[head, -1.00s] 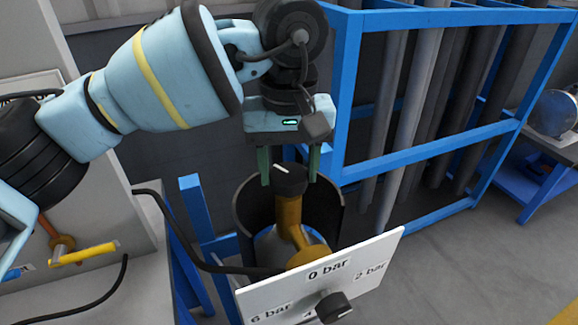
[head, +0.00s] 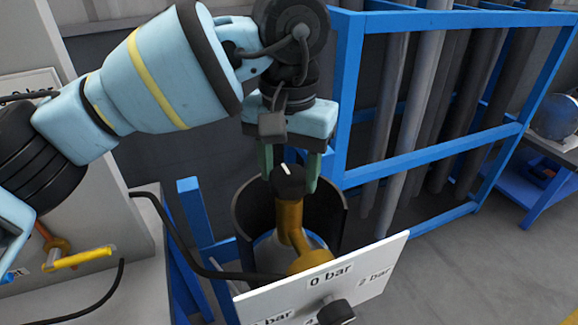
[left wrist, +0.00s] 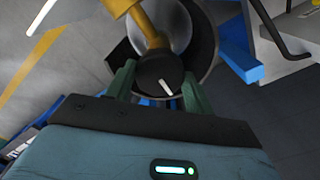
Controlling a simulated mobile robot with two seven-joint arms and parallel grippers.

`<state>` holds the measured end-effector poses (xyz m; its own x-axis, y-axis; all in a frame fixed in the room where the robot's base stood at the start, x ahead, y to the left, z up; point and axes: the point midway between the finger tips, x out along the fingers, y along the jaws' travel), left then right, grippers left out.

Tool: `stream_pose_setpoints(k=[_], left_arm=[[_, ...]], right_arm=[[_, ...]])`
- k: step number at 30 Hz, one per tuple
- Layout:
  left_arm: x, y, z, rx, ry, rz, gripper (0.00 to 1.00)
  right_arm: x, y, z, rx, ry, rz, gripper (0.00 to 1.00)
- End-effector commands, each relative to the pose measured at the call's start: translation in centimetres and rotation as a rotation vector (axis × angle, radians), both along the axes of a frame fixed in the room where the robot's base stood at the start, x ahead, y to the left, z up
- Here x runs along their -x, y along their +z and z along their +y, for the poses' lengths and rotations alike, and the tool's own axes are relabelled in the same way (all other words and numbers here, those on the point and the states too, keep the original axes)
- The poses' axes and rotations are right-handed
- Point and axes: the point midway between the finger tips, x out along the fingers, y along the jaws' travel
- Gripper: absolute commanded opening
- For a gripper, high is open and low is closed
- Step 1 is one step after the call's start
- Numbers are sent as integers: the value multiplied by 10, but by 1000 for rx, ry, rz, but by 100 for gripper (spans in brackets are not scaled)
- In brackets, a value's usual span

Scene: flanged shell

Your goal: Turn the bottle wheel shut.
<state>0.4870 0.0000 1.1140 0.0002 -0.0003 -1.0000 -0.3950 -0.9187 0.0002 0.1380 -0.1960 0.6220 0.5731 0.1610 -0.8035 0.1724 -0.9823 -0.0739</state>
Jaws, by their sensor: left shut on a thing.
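The bottle wheel is a black round knob (head: 288,181) with a white mark, on top of a brass valve (head: 290,218) that rises from a bottle (head: 268,247) inside a dark round shell. My left gripper (head: 290,172) comes down from above with its green fingers on either side of the wheel, shut on it. In the left wrist view the wheel (left wrist: 160,72) sits between the two fingers (left wrist: 160,88), with its white mark pointing toward the palm. My right gripper is not in view.
A white panel (head: 372,272) marked "0 bar" with a black knob (head: 336,313) stands in front of the bottle. A blue rack (head: 430,155) with grey pipes stands to the right. A yellow-handled valve (head: 80,256) is at left. A black hose (head: 180,235) runs to the valve.

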Motion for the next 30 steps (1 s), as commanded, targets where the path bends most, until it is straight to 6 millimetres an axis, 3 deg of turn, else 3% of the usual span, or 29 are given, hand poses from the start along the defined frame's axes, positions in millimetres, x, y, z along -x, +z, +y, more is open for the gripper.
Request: stream_pose_setpoints(k=[8, 9, 14, 23, 30], left_arm=[[1, -1, 0, -2, -7, 2, 30], [1, -1, 0, -2, -7, 2, 55], [1, -1, 0, -2, -5, 1, 75], [0, 2, 0, 0, -2, 0, 75], [0, 31, -1, 0, -3, -2, 75]], right_arm=[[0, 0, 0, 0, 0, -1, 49], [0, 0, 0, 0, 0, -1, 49], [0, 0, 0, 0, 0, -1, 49], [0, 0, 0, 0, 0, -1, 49], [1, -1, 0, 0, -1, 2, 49]])
